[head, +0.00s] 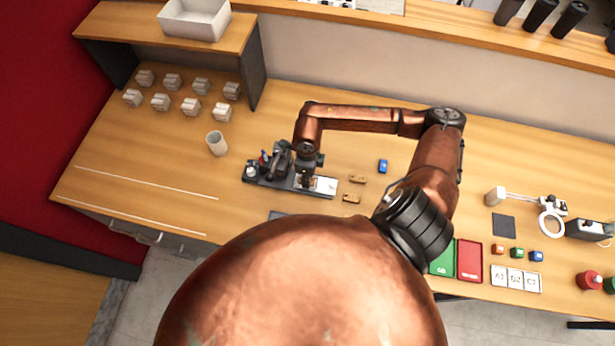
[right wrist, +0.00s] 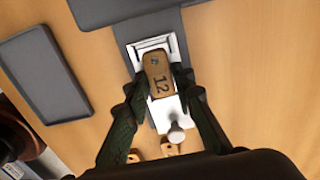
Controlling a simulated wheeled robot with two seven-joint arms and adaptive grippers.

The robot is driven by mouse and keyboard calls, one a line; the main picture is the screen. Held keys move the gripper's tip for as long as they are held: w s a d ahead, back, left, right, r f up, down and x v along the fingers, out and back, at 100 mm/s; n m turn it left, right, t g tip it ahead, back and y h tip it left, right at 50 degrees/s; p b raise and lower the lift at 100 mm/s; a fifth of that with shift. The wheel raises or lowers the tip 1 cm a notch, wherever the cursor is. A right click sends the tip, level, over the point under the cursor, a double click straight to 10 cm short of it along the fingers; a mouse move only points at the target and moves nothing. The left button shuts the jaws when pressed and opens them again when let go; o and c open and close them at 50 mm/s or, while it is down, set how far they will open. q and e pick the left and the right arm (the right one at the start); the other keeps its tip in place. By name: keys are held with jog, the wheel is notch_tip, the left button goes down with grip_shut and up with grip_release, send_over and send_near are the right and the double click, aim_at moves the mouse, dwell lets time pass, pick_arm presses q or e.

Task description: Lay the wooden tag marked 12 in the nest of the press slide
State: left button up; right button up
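The wooden tag marked 12 (right wrist: 159,76) is between the two fingers of my right gripper (right wrist: 162,80), which look closed on its sides. It is over the white framed nest of the press slide (right wrist: 145,47), slightly turned relative to the frame. I cannot tell whether it touches the nest floor. A pale knob (right wrist: 176,133) stands on the near end of the slide. In the head view my right gripper (head: 306,182) is low beside the dark press (head: 280,160), over the slide plate (head: 326,186); the tag is hidden there. My left gripper is not in view.
Two other wooden tags (head: 357,179) (head: 351,198) lie right of the press, with a blue block (head: 383,165) behind them. A grey tray (right wrist: 45,72) lies beside the slide. A white cup (head: 216,143) stands left of the press. Green and red trays (head: 469,261) lie further right.

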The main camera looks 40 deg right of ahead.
jog(key=o, duration=0.4)
notch_tip(320, 180, up, 12)
jog(key=shift+r, duration=0.1)
dwell(0.5)
dwell(0.4)
